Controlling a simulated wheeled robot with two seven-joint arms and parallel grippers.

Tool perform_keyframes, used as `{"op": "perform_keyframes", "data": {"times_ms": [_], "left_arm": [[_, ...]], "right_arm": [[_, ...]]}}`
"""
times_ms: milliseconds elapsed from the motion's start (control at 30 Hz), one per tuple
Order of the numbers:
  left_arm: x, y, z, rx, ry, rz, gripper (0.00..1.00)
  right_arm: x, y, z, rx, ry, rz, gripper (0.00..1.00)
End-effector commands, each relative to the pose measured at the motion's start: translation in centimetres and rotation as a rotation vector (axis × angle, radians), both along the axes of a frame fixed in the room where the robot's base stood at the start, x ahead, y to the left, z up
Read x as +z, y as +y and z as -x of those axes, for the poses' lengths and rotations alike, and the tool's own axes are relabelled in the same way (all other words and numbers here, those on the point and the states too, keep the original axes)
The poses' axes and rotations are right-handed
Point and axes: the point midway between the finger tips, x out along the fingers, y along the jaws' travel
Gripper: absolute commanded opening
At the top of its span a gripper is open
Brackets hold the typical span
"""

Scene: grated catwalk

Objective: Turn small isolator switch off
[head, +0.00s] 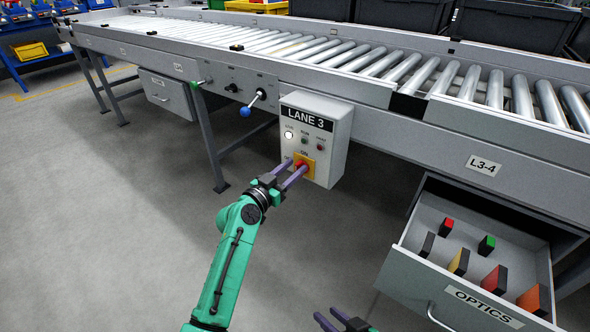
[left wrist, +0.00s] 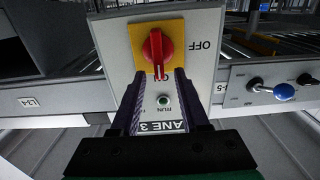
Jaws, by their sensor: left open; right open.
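The isolator switch is a red rotary knob (left wrist: 156,47) on a yellow plate (left wrist: 170,38), low on the front of the grey LANE 3 box (head: 320,115). In the head view the yellow plate (head: 311,161) is partly hidden by my gripper. The left wrist view shows the box upside down, with the knob's handle towards the ON mark and OFF off to one side. My left gripper (head: 294,167) is open in front of the switch, its purple fingertips (left wrist: 158,76) on either side of the handle's end. I cannot tell whether they touch it. My right gripper (head: 335,321) is open and empty at the bottom edge.
The roller conveyor (head: 300,50) runs above and behind the box. A blue-knobbed lever (head: 246,111) sticks out left of it. An open OPTICS drawer (head: 485,309) with several coloured blocks stands at right. Bare floor (head: 110,210) lies to the left.

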Motion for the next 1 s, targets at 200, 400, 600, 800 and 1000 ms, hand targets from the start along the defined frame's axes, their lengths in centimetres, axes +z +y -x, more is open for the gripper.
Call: {"op": "perform_keyframes", "data": {"times_ms": [200, 400, 600, 800, 1000], "left_arm": [[0.0, -0.83, -1.06, -0.001, 0.0, 0.0, 0.45], [-0.01, -0.79, -1.02, 0.0, 0.001, -0.001, 0.26], [-0.03, -0.78, -1.0, 0.0, 0.001, -0.001, 0.0], [-0.05, -0.75, -1.01, 0.0, 0.008, 0.009, 0.0], [-0.04, -0.63, -1.1, -0.001, 0.043, 0.058, 0.0]], "right_arm": [[-0.2, 0.47, 0.0, -0.005, -0.029, -0.025, 0.45], [-0.17, 0.47, 0.0, -0.006, -0.028, -0.024, 0.45], [-0.18, 0.46, -0.01, -0.006, -0.028, -0.024, 0.45], [-0.18, 0.47, 0.01, -0.005, -0.027, -0.023, 0.45], [-0.21, 0.39, 0.12, -0.001, -0.016, -0.016, 0.45]]}}
